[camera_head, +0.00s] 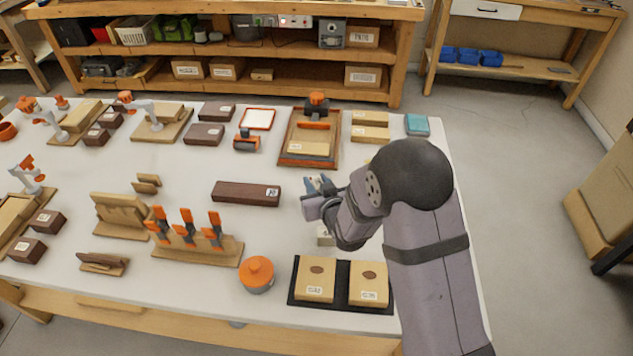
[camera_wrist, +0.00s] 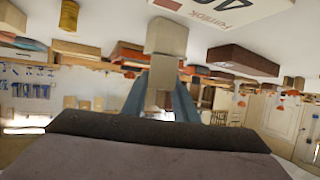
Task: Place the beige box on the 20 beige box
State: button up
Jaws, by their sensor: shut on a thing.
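My gripper (camera_head: 320,186) is above the right half of the white table, with its blue-grey fingers partly hidden by my wrist. In the wrist view, my gripper (camera_wrist: 160,98) is shut on a small beige box (camera_wrist: 166,37), which sticks out past the fingertips. A pale box with large printed figures (camera_wrist: 225,8) shows at the top edge of the wrist view, apart from the held box. In the head view, a small pale labelled box (camera_head: 326,236) is partly hidden below my wrist. I cannot tell which box is the 20 beige box.
Two beige boxes (camera_head: 316,279) lie on a black tray (camera_head: 340,303) at the front. A long brown block (camera_head: 246,193) lies left of my gripper. An orange-lidded pot (camera_head: 256,274) and a clamp rack (camera_head: 198,248) stand front left. Clear table lies around the brown block.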

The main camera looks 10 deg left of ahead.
jog(key=shift+f, duration=0.1)
jog(key=shift+f, duration=0.1)
jog(key=o, duration=1.1)
jog(key=shift+s+r, duration=0.1)
jog(key=shift+r, duration=0.15)
jog(key=p+v, duration=0.3)
jog(key=v, duration=0.8)
jog(key=shift+s+d, duration=0.2)
jog(key=shift+s, duration=0.1)
jog(key=shift+d, duration=0.1)
